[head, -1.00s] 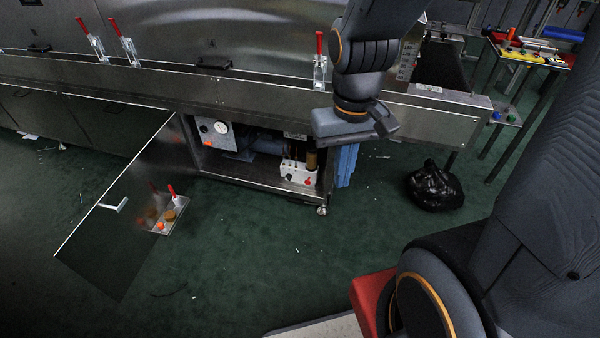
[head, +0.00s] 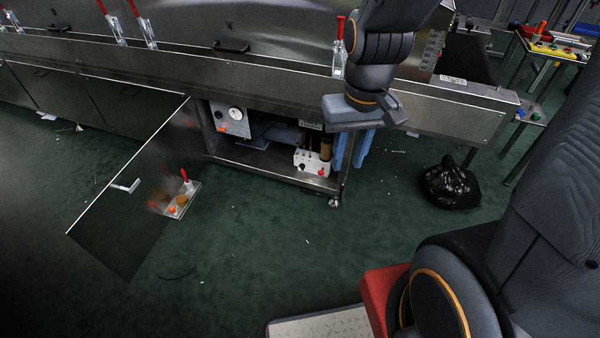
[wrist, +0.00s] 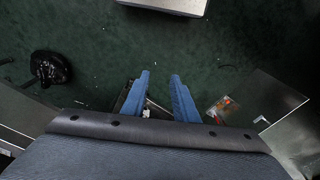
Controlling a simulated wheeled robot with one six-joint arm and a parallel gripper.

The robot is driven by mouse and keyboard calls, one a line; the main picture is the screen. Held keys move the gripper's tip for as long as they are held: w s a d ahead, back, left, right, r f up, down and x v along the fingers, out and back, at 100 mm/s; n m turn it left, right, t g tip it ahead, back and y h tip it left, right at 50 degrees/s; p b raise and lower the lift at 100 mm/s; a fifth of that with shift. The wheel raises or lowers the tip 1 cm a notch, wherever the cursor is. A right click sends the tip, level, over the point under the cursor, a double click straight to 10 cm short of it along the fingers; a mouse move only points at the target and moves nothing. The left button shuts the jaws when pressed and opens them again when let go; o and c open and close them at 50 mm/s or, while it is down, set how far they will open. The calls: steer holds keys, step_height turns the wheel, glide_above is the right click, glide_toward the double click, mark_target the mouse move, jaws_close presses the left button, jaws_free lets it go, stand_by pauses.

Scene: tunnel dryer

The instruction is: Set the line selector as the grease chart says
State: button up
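A white block with a red knob and small dark fittings (head: 311,162) stands in the open bay under the steel machine. A brass-coloured cylinder (head: 325,148) is beside it. A small pale label (head: 311,125) is on the frame above; its writing is too small to read. I cannot tell which fitting is the line selector, or whether this label is the grease chart. My gripper (head: 350,165) is in front of the bay's right end, right of the block. Its two blue fingers are apart and empty in the wrist view (wrist: 160,85).
A shiny door panel (head: 125,215) stands open at the bay's left. A small plate with red and orange items (head: 181,207) shows beside it. A gauge box (head: 230,118) is in the bay. A black bag (head: 451,186) lies right. Green floor ahead is mostly clear.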

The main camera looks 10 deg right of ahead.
mark_target(302, 167)
steer(key=w+a+f+n+t+h+b, duration=0.1)
steer(key=w+a+f+t+b, duration=0.15)
steer(key=w+f+b, duration=0.85)
steer(key=w+a+f+t+b, duration=0.1)
steer(key=w+f+t+b, duration=0.4)
steer(key=w+f, duration=0.95)
steer(key=w+a+f+n+t+h+b, duration=0.1)
steer(key=w+a+f+t+b, duration=0.1)
steer(key=w+f+b, duration=1.1)
steer(key=w+d+f+t+h+b, duration=0.1)
steer(key=w+f+t+h+b, duration=0.25)
steer(key=w+f+b, duration=0.75)
steer(key=f+t+h+b, duration=0.2)
steer(key=f+h+b, duration=0.35)
steer(key=f, duration=1.05)
steer(key=shift+n+y, duration=0.4)
steer(key=shift+y, duration=0.5)
steer(key=shift+b+x, duration=3.25)
steer(key=shift+x, duration=0.8)
steer(key=shift+s+d, duration=0.1)
steer(key=shift+d, duration=0.1)
steer(key=shift+c, duration=0.3)
steer(key=shift+f, duration=0.1)
jaws_close()
